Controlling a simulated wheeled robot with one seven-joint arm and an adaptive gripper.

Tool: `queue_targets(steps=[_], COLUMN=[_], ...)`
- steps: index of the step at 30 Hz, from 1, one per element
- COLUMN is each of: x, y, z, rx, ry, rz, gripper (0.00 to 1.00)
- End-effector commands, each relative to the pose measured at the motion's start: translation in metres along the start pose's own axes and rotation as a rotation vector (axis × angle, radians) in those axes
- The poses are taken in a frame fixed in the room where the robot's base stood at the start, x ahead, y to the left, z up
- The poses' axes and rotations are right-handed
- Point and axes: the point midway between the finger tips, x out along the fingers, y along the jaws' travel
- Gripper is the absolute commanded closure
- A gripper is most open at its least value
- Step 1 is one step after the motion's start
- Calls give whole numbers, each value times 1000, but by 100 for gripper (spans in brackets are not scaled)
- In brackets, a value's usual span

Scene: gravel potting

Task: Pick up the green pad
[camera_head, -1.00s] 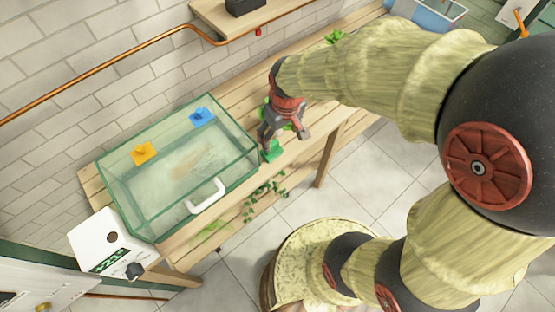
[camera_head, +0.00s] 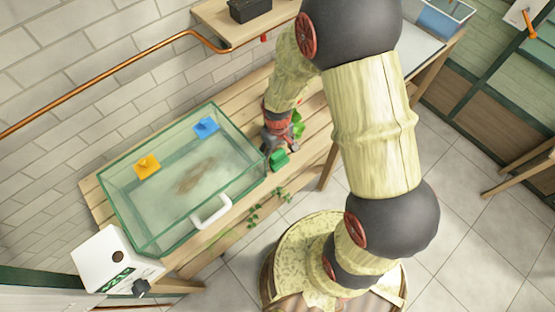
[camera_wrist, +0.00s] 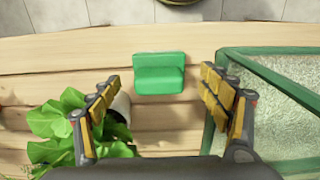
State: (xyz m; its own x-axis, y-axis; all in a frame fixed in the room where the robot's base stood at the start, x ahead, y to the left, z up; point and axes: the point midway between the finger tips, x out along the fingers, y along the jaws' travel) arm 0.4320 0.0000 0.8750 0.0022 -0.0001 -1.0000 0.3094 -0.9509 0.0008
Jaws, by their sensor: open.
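The green pad (camera_head: 279,159) lies on the wooden bench just right of the glass tank, near the bench's front edge. In the wrist view the green pad (camera_wrist: 159,73) has a raised ridge and sits ahead of my fingertips, centred between them. My gripper (camera_wrist: 160,95) is open and empty, its two yellow-padded fingers spread on either side of the pad's line. In the head view my gripper (camera_head: 280,140) points down over the bench behind the pad, partly hidden by my arm. I cannot tell its exact height above the bench.
The glass tank (camera_head: 128,212) with blue (camera_head: 206,127) and yellow (camera_head: 147,166) pieces stands at left; its green-framed edge (camera_wrist: 265,75) is close to my right finger. A leafy plant (camera_wrist: 70,130) in a pale pot is by the left finger. A white box (camera_head: 105,262) stands front left.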

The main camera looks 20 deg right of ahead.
Motion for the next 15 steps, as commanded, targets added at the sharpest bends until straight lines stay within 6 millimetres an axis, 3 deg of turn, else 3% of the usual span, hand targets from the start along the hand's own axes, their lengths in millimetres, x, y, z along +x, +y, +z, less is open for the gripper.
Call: queue_targets(steps=[7, 15], x=[38, 42], y=[1, 1], z=[0, 0], rx=[0, 0], ry=[-4, -2], rz=[-1, -1], gripper=[22, 22])
